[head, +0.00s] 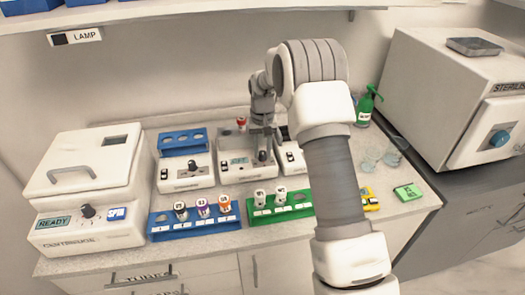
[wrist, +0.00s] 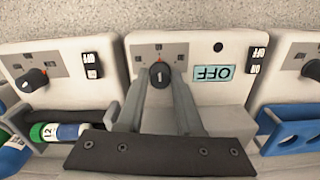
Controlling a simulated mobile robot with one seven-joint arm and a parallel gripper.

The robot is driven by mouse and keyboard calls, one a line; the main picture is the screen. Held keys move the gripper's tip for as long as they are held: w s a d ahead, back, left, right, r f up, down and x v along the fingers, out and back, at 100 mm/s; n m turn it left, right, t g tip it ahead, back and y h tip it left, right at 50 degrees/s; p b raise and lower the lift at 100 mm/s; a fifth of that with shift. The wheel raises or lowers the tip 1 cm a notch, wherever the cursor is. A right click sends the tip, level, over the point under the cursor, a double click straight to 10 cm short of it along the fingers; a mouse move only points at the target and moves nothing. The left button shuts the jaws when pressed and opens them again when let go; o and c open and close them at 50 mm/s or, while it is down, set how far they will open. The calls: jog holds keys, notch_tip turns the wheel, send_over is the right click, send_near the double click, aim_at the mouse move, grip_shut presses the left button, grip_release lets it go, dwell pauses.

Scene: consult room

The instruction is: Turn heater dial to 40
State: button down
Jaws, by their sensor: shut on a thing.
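In the wrist view a black dial (wrist: 159,75) with a white pointer line sits on the front of a white unit (wrist: 222,52) whose display (wrist: 212,73) reads OFF. The picture is upside down there. My gripper (wrist: 160,82) has one finger on each side of the dial and is shut on it. The scale marks around the dial are too small to read. In the head view my gripper (head: 262,153) comes down on the right part of the middle unit (head: 234,174), partly hiding the dial. The unit's name label is not readable.
A similar unit with a blue rack (head: 182,142) stands to the left; another unit (head: 291,160) is close on the right. Blue (head: 195,229) and green (head: 281,212) racks with vials stand in front. A centrifuge (head: 88,180) is far left, a steriliser (head: 455,90) far right.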

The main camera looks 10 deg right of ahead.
aim_at(262, 152)
jog(key=c, duration=0.6)
grip_release()
jog(key=shift+o, duration=0.2)
notch_tip(262, 152, up, 18)
jog(key=shift+f, duration=0.25)
jog(key=s+r+t, duration=0.1)
jog(key=s+r, duration=0.5)
jog(key=s, duration=0.3)
jog(key=s+r+t, duration=0.2)
jog(key=s+r, duration=0.3)
jog(key=s, duration=0.3)
jog(key=s+f+t, duration=0.1)
jog(key=s+f, duration=0.1)
jog(key=s, duration=0.7)
jog(key=s+f+n+t, duration=0.1)
jog(key=s+f, duration=0.1)
jog(key=s, duration=0.7)
jog(key=shift+s+f+t, duration=0.3)
jog(key=shift+s+f, duration=0.1)
